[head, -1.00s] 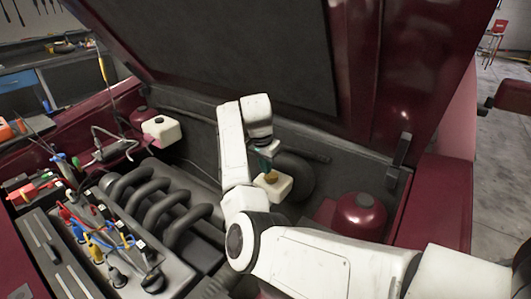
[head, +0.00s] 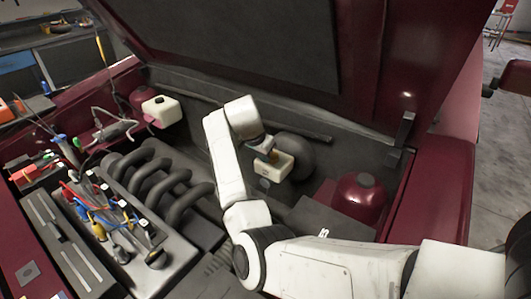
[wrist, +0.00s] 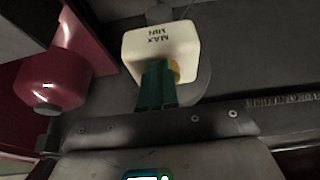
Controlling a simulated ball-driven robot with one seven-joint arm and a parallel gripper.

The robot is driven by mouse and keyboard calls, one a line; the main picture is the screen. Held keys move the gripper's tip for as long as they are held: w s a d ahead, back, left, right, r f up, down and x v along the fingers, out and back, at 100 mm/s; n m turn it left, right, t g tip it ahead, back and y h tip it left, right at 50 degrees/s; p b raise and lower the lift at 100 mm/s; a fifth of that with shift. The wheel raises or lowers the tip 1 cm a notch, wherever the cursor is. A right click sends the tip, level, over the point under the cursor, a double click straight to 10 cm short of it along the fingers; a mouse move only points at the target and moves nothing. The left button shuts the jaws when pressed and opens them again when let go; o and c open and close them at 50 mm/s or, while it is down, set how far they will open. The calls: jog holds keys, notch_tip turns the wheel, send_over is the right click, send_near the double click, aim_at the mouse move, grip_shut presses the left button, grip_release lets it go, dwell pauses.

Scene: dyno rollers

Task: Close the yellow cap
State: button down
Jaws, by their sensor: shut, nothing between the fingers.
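The yellow cap (wrist: 175,72) is on the side of a white tank (wrist: 160,45) marked MAX and MIN in the wrist view. It is partly hidden behind my gripper. In the head view the tank (head: 283,170) sits at the back of the engine bay, and a bit of the cap (head: 274,155) shows at its top. My gripper (wrist: 157,68) has teal fingers, shut and empty, right at the cap. I cannot tell whether they touch it. In the head view my wrist covers most of the fingers.
A second white tank with a dark cap (head: 160,110) stands at the back left. A dark red round tank (head: 360,196) is to the right. Thick black engine pipes (head: 160,185) lie to the left. The raised hood (head: 230,45) hangs above.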

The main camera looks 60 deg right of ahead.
jog(key=shift+a+f, duration=0.1)
dwell(0.4)
jog(key=d+r+p+v, duration=0.1)
jog(key=p+v, duration=0.3)
jog(key=v, duration=1.1)
jog(key=shift+d, duration=0.5)
jog(key=shift+s+r, duration=0.1)
jog(key=shift+r, duration=0.05)
